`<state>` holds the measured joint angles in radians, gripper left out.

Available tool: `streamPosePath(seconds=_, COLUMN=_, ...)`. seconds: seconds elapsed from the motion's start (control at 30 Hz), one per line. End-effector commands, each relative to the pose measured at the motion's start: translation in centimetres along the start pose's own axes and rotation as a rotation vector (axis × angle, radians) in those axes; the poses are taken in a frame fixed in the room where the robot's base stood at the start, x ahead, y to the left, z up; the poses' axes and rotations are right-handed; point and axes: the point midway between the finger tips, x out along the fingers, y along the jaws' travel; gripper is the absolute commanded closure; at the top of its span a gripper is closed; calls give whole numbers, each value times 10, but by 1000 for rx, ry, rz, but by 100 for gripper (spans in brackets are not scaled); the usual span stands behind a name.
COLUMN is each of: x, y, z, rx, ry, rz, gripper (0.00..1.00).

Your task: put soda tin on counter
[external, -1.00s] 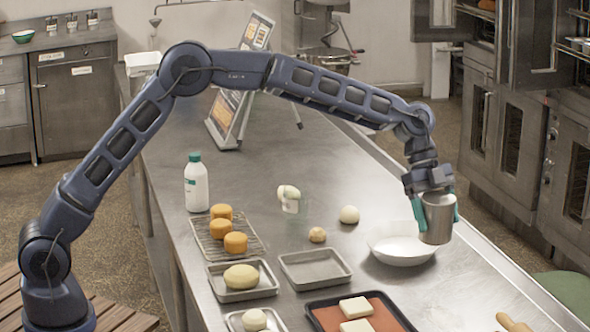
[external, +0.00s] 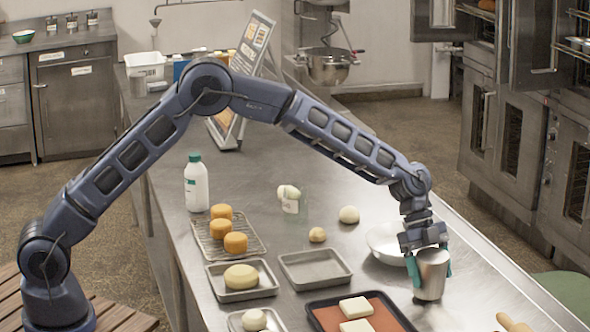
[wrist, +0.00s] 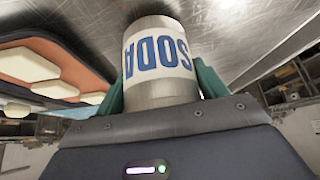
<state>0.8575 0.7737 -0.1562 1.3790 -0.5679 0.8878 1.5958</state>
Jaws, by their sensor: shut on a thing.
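The soda tin (external: 432,272) is a silver metal can. In the wrist view the tin (wrist: 160,62) shows a white label with blue "SODA" lettering, upside down in that picture. My gripper (external: 429,268) is shut on it, with one teal finger on each side. The tin is upright and low over the right part of the steel counter (external: 470,270), in front of the white bowl. I cannot tell for certain whether its base touches the counter.
The white bowl (external: 383,241) is just behind my gripper. A dark tray with an orange mat (external: 385,309) and pale square blocks lies to the left front. A rolling pin (external: 512,322) lies at the front right. Bare counter surrounds the tin on the right.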

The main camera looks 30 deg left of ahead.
Motion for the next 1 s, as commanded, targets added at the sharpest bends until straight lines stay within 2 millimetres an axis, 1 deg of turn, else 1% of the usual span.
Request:
streamPosePath(seconds=0.1, x=7, y=0, z=4, rx=2, ry=0, rz=-2, gripper=64)
streamPosePath(seconds=0.43, x=8, y=0, z=6, rx=1, ry=0, rz=-1, gripper=64)
streamPosePath(seconds=0.47, x=9, y=0, z=6, rx=1, ry=0, rz=-1, gripper=27)
streamPosePath(seconds=0.5, x=9, y=0, z=6, rx=1, ry=0, rz=-1, gripper=19)
streamPosePath(seconds=0.57, x=9, y=0, z=6, rx=1, ry=0, rz=-1, gripper=7)
streamPosePath(seconds=0.87, x=8, y=0, z=5, rx=1, ry=0, rz=-1, gripper=7)
streamPosePath(seconds=1.0, x=-2, y=-1, z=4, rx=1, ry=1, rz=-2, gripper=7)
